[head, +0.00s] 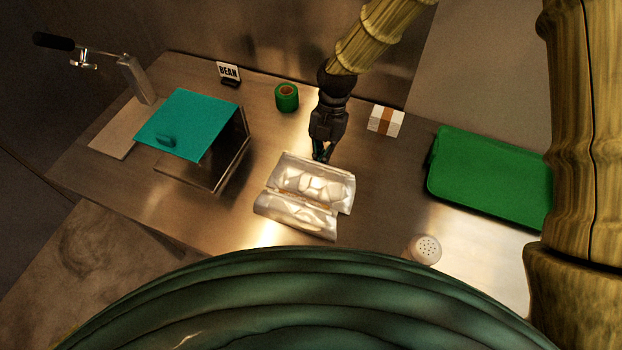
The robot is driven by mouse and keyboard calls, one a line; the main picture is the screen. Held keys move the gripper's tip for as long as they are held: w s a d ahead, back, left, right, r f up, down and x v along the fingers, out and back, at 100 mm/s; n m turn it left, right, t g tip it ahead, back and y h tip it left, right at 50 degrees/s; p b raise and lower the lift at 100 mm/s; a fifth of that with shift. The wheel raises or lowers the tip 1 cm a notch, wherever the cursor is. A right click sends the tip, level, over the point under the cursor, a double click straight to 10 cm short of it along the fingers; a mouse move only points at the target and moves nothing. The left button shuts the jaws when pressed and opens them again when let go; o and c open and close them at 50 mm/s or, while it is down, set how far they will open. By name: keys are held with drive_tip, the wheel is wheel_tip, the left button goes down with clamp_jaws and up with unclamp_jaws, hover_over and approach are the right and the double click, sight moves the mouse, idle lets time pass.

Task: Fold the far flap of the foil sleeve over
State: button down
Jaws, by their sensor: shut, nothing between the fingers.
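The foil sleeve (296,218) lies on the metal counter in the head view, near the middle. It is silvery, with a near flap raised along its front side and a far flap (318,165) along its back side. Several pale, lumpy pieces (312,186) show between the flaps. My gripper (322,157) is shut and empty, pointing down at the back edge of the far flap. I cannot tell whether the fingertips touch the foil. The gripper hides a small part of the far edge.
A teal-lidded box (190,120) stands left, and a press with a black handle (54,41) behind it. A green roll (287,98), a BEAN sign (229,72) and a small striped box (385,120) stand at the back. A green tray (490,180) and a shaker (425,249) are right.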

sight(317, 165)
drive_tip(key=shift+s+a+r, duration=0.1)
drive_tip(key=shift+s+r, duration=0.1)
drive_tip(key=shift+s, duration=0.15)
drive_tip(key=shift+s+r, duration=0.1)
drive_tip(key=shift+s+a+r+p, duration=0.15)
drive_tip(key=shift+s+p, duration=0.15)
drive_tip(key=shift+p, duration=0.05)
idle(0.4)
drive_tip(key=shift+s+a+r, duration=0.15)
drive_tip(key=shift+s+r, duration=0.05)
drive_tip(key=shift+s, duration=0.25)
drive_tip(key=shift+p, duration=0.35)
drive_tip(key=shift+s+a+r, duration=0.1)
drive_tip(key=shift+s+r, duration=0.05)
drive_tip(key=shift+s, duration=0.25)
